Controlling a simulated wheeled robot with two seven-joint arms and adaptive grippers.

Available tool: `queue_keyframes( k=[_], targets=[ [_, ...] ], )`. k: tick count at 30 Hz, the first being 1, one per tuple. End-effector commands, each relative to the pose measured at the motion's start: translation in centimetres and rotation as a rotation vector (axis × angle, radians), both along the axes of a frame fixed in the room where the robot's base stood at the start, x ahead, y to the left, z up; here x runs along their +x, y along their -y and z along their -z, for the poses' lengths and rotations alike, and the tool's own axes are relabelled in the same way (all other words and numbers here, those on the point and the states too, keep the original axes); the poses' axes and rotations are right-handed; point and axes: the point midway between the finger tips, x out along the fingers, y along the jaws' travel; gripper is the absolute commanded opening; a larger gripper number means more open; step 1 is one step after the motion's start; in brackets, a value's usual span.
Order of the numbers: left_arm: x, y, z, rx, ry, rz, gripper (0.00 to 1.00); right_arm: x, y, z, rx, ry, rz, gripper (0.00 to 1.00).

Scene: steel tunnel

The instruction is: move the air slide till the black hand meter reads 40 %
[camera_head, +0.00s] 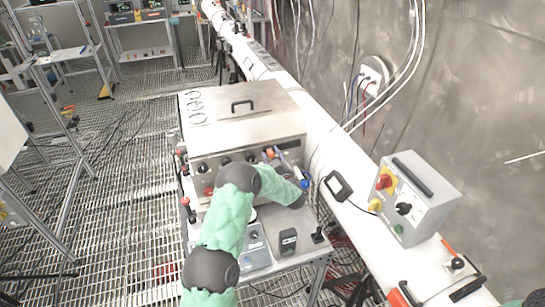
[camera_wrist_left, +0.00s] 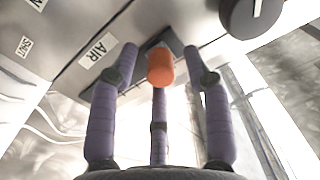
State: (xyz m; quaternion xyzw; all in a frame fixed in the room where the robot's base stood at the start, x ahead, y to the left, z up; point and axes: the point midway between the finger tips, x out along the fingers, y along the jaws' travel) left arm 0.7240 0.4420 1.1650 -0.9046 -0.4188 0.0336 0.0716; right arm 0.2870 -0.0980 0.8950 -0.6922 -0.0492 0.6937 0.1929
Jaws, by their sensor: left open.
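The air slide has an orange knob (camera_wrist_left: 160,66) on a dark block, under a panel label reading AIR (camera_wrist_left: 98,50) in the left wrist view. My left gripper (camera_wrist_left: 159,76) is open, with its purple fingers spread around the orange knob; I cannot tell whether they touch it. In the head view this gripper (camera_head: 284,158) is at the front panel of the steel box (camera_head: 240,127), partly hidden by my arm. My right gripper is not in view.
A black round knob (camera_wrist_left: 252,14) is beside the AIR label. A control box (camera_head: 416,200) with a red switch sits on the white pipe (camera_head: 330,150) at the right. Grating floor is open at the left.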

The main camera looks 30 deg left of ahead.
Motion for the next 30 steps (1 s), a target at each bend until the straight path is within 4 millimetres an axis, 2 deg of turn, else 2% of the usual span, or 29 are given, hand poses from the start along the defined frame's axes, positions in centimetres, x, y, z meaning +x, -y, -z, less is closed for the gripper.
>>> queue_keyframes(
  k=[8, 13, 14, 20, 30],
  targets=[
    [0.1, -0.1, 0.0, 0.000, 0.000, 0.000, 0.49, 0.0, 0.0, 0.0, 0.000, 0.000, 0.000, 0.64],
    [0.1, -0.1, 0.0, 0.000, 0.000, 0.000, 0.03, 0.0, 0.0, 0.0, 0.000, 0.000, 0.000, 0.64],
    [0.1, -0.1, 0.0, 0.000, 0.000, 0.000, 0.00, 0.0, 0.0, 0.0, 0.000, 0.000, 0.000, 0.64],
    [0.2, 0.0, 0.0, 0.001, 0.001, 0.000, 0.00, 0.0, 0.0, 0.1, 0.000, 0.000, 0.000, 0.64],
    [3.1, 2.4, 0.1, 0.001, 0.002, 0.001, 0.00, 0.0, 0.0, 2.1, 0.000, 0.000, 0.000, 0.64]
  ],
)
